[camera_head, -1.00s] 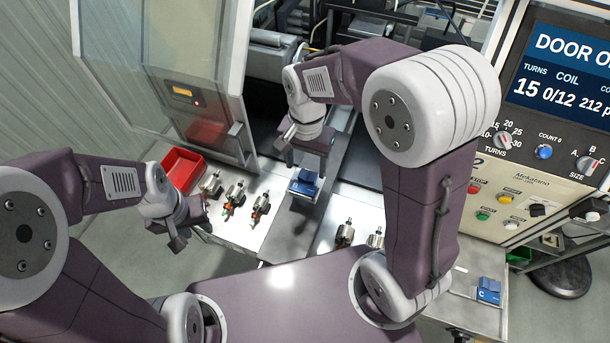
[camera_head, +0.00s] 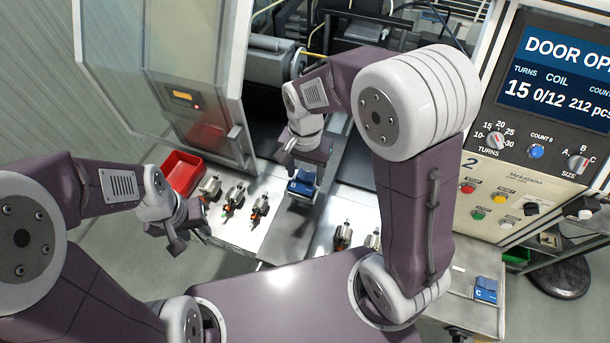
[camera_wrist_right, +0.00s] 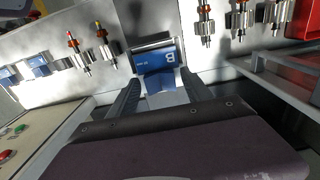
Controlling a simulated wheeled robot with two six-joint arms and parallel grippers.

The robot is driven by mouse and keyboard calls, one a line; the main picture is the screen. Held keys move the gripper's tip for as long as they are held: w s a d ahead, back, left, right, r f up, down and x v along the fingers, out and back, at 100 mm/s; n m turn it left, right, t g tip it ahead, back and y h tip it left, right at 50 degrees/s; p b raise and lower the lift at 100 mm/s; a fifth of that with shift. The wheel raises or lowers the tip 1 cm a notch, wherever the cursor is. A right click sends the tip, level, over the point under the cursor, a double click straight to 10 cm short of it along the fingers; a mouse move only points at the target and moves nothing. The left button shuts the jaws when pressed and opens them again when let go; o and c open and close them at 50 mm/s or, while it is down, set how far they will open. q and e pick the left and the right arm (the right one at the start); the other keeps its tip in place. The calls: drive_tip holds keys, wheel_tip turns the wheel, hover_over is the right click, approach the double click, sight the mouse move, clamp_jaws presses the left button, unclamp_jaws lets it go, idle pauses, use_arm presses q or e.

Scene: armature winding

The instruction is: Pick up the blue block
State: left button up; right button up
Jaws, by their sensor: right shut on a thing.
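A blue block marked B (camera_wrist_right: 162,72) sits between the fingers of my right gripper (camera_wrist_right: 165,92) in the right wrist view. In the head view the blue block (camera_head: 303,187) shows just below my right gripper (camera_head: 308,163), over the pale bench. My right gripper is shut on this block; the finger contact is partly hidden. I cannot tell whether the block is clear of the bench. Another blue block marked C (camera_head: 485,290) lies at the lower right. My left gripper (camera_head: 178,230) hangs at the left, away from the blocks, and its jaw opening is unclear.
Several small armatures (camera_head: 233,196) stand on the bench left of my right gripper, and more (camera_head: 343,236) to its right. A red bin (camera_head: 183,172) is at the left. The open machine door (camera_head: 195,110) and the control panel (camera_head: 520,185) flank my right arm.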

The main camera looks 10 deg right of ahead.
sight(308, 174)
drive_tip(key=r, duration=0.1)
drive_tip(key=r+b, duration=0.1)
drive_tip(key=d+r, duration=0.1)
drive_tip(key=r, duration=0.1)
drive_tip(key=shift+w, duration=0.3)
drive_tip(key=w+d+r+b, duration=0.2)
drive_tip(key=w+d+r, duration=0.2)
drive_tip(key=d, duration=0.5)
wheel_tip(308, 174, up, 2)
drive_tip(key=shift+d+r, duration=0.25)
drive_tip(key=shift+d, duration=0.05)
